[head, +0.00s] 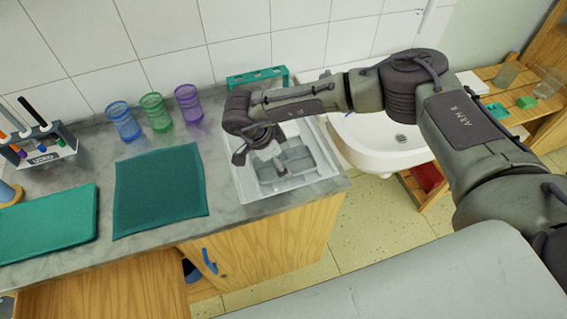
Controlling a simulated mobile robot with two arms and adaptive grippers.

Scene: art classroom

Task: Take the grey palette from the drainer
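The grey palette (297,160) appears to be the grey slab with shallow sections inside a white, low-walled tray, which I take as the drainer (327,150), on the counter. My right gripper (259,150) hangs over the left part of the tray, pointing down, with its fingers spread and nothing visible between them. Its wrist and fingers hide the back left of the tray. I cannot tell whether a fingertip touches the palette. My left gripper is not in view.
Blue (123,121), green (156,112) and purple (188,104) cups stand behind a teal mat (160,190). A teal rack (258,77) stands behind the tray. A marker holder (42,150) and green board (48,222) are left. A white sink (375,145) is right.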

